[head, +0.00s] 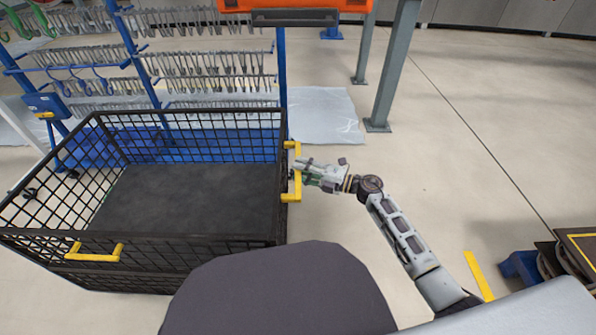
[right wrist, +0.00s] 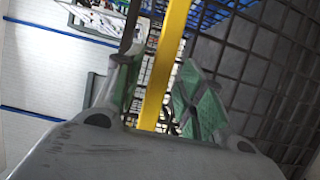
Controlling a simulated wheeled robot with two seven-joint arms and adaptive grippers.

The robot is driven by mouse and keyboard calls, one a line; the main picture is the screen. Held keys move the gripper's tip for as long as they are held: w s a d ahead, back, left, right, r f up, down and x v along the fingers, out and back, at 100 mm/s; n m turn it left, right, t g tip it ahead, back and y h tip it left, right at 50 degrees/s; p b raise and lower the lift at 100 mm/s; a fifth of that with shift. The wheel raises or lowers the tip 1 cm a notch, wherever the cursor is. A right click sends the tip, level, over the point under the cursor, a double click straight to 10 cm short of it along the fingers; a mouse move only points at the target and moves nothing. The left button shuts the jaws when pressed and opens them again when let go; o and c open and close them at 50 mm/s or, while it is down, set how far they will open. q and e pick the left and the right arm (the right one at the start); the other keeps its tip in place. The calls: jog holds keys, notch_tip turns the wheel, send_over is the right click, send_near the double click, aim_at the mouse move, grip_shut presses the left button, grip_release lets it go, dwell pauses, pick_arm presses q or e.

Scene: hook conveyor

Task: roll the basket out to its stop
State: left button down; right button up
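The basket (head: 187,240) is a large black wire-mesh bin with a dark flat floor and yellow handles. It stands at the left of the head view. My right gripper (head: 303,172) is at the basket's right side, at the yellow handle (head: 297,190). In the right wrist view this handle (right wrist: 166,68) passes between the two fingers, with narrow gaps showing beside it. The fingers look open around it, not clamped. A second yellow handle (head: 95,254) is on the basket's near side. My left gripper is not in view.
A blue rack with rows of metal hooks (head: 205,65) stands behind the basket. Grey posts (head: 392,70) rise behind on the right. An orange unit (head: 295,8) hangs at the top. Open floor (head: 480,170) lies to the right, with dark stacked items (head: 575,255) at the far right.

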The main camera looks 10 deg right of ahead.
jog(key=shift+w+a, duration=0.4)
jog(key=shift+a, duration=0.2)
grip_shut()
